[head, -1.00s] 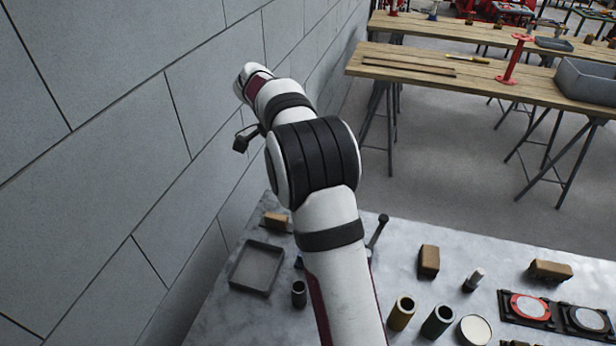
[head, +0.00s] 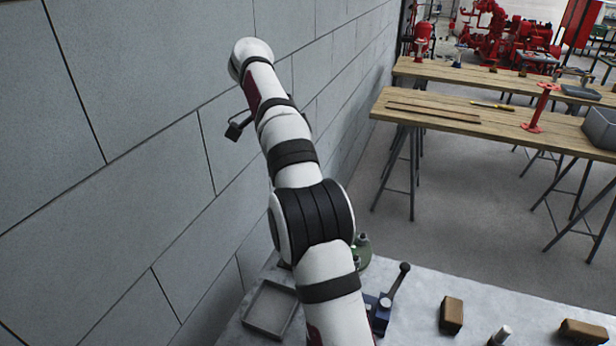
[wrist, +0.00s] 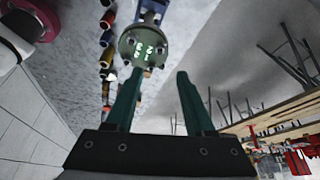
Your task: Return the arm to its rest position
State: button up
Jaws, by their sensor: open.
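My arm rises from the bottom of the head view and leans up and to the left beside the grey block wall. My gripper itself does not show in the head view. In the wrist view my gripper (wrist: 158,98) has its two dark green fingers apart. A round green flanged part (wrist: 140,48) with pale markings shows beyond the left finger; I see no contact between the fingers and it. In the head view a small piece of green (head: 361,248) shows behind my arm, beside a blue device with a dark lever (head: 398,285).
The grey block wall (head: 130,180) stands close on the left of my arm. The pale worktop (head: 425,290) holds a shallow grey tray (head: 271,310) and brown blocks (head: 452,315). Wooden trestle tables (head: 450,105) stand beyond. Air above the worktop on the right is free.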

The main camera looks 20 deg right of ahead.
jog(key=s+a+r+n+y, duration=0.15)
jog(key=s+a+n, duration=0.25)
jog(key=s+n, duration=0.4)
jog(key=s+a+f+n+y, duration=0.1)
jog(key=s+a+f+n, duration=0.2)
jog(key=s, duration=0.5)
jog(key=s+a+f+n+t+y, duration=0.1)
jog(key=s+a+f+n, duration=0.2)
jog(key=s, duration=0.5)
jog(key=s+a+f+n+t+y, duration=0.1)
jog(key=s+a+f+n, duration=0.3)
jog(key=s, duration=0.4)
notch_tip(320, 180, down, 2)
jog(key=shift+s+a+f+y, duration=0.2)
jog(key=shift+s+a+y, duration=0.15)
jog(key=shift+a+y, duration=0.25)
